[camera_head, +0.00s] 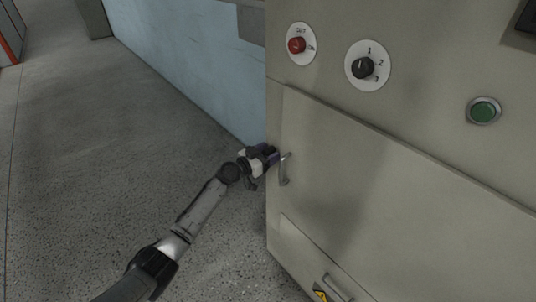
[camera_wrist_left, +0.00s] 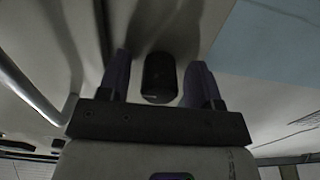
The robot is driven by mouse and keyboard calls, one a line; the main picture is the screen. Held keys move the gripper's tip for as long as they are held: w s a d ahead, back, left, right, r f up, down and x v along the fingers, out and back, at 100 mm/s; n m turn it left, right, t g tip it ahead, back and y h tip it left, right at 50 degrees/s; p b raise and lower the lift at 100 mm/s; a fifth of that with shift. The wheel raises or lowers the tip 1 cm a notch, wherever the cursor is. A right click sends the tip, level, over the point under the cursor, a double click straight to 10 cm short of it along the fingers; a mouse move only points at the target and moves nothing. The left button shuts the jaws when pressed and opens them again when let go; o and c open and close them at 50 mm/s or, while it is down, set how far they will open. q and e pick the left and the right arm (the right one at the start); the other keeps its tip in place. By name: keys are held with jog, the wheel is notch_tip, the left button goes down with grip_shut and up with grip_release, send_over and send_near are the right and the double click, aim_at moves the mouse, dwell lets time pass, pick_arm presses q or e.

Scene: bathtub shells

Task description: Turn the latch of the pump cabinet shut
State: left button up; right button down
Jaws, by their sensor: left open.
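The pump cabinet (camera_head: 385,215) is a grey-beige box with a flat front door, on the right of the head view. My left gripper (camera_head: 272,154) is at the door's left edge, beside the metal door handle (camera_head: 285,172). In the left wrist view, a black rounded latch knob (camera_wrist_left: 159,80) sits between the two purple fingers of the open gripper. Gaps show on both sides of the knob, so the fingers look apart from it. In the head view the gripper hides the latch. My right gripper is out of view.
Above the door are a red knob (camera_head: 297,45), a black rotary selector (camera_head: 363,68) and a green button (camera_head: 484,110). A lower panel has a small handle (camera_head: 337,287) and a yellow warning sign (camera_head: 320,293). The floor (camera_head: 100,150) at left is clear, up to a blue wall (camera_head: 190,55).

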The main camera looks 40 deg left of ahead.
pick_arm(q)
jog(key=shift+c, duration=0.4)
jog(key=c, duration=0.8)
jog(key=shift+c, duration=0.2)
